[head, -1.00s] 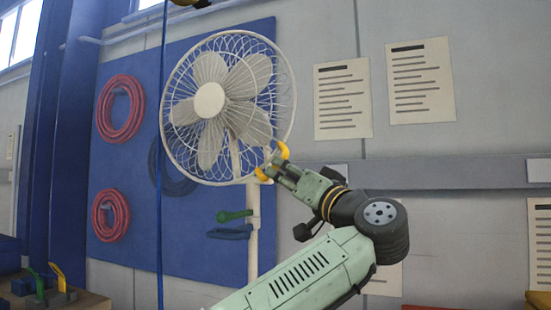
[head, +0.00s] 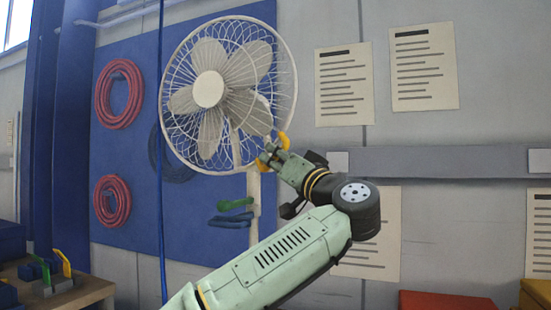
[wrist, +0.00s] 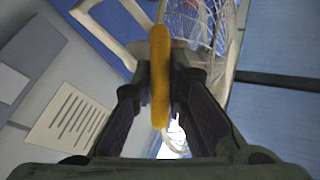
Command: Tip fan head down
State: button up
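The white fan (head: 208,90) stands upright on a pale pole in the head view, its round wire cage facing left and toward me. A yellow curved handle (head: 283,140) sits at the cage's lower right edge. My gripper (head: 270,155) is at this handle, with yellow showing on both sides of its fingers. In the wrist view the yellow handle (wrist: 160,80) runs lengthwise between the fingertips, which close on it from both sides. Part of the cage (wrist: 205,25) shows behind it. The tilt joint behind the cage is mostly hidden.
A green knob (head: 235,203) and a blue lever (head: 230,221) are on the pole below the cage. A blue cable (head: 162,200) hangs left of the fan. A wooden bench (head: 85,290) is at lower left, and red and yellow boxes (head: 445,302) are at lower right.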

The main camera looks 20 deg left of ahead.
grip_shut()
dwell(0.4)
jog(key=w+f+n+g+y+b, duration=0.4)
jog(key=w+f+n+y+b, duration=0.1)
jog(key=w+n, duration=0.4)
jog(key=shift+w+d+f+n+y+b, duration=0.35)
jog(key=shift+w+f+b, duration=0.4)
jog(key=shift+w, duration=0.4)
jog(key=shift+a, duration=0.1)
jog(key=o, duration=0.6)
grip_release()
jog(key=shift+c, duration=0.2)
